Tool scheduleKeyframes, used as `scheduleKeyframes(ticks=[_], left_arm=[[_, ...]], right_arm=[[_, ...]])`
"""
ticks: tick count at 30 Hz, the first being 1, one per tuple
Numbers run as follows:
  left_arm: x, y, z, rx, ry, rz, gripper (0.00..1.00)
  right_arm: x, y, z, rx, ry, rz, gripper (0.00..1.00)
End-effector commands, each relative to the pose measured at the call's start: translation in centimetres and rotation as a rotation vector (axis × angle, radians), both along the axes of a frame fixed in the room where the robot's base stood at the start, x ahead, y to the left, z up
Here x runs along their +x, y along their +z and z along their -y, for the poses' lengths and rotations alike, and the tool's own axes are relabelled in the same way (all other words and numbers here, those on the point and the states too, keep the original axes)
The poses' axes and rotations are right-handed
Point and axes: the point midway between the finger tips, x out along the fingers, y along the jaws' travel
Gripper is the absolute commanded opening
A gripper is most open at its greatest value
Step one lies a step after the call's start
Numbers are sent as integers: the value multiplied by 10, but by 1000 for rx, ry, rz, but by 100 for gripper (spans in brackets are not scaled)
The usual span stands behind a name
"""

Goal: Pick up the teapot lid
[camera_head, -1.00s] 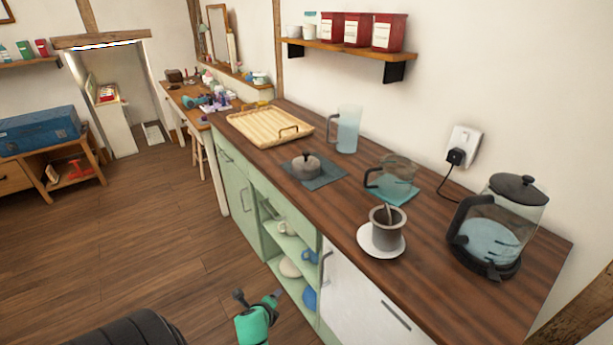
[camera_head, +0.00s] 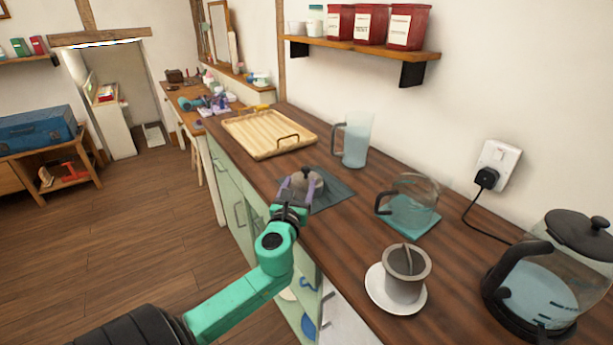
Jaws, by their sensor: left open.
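The teapot lid (camera_head: 310,180) is a small grey round lid with a knob. It sits on a dark square mat (camera_head: 334,195) on the wooden counter. My left gripper (camera_head: 297,187) is open at the near left side of the lid, with its purple fingers partly overlapping it in the view. I cannot tell whether the fingers touch the lid. A clear glass teapot (camera_head: 412,197) without a lid stands on a teal mat (camera_head: 410,217) to the right. My right gripper is not in view.
A grey cup (camera_head: 405,277) on a white saucer (camera_head: 377,291) and a large kettle (camera_head: 550,275) stand at the right. A shelf (camera_head: 365,47) hangs above.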

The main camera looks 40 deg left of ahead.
Motion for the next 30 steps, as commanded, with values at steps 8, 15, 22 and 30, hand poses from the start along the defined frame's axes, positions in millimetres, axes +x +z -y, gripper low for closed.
scheduleKeyframes(ticks=[8, 15, 22, 30], left_arm=[[40, 3, -22, -2, 1, 1, 69], [73, 3, -40, -4, 1, 0, 69], [73, 3, -40, -3, 0, -2, 54], [73, 3, -40, -3, 0, -1, 0]], right_arm=[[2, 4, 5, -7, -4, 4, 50], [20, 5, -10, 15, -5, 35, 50], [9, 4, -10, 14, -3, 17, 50], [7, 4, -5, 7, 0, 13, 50]])
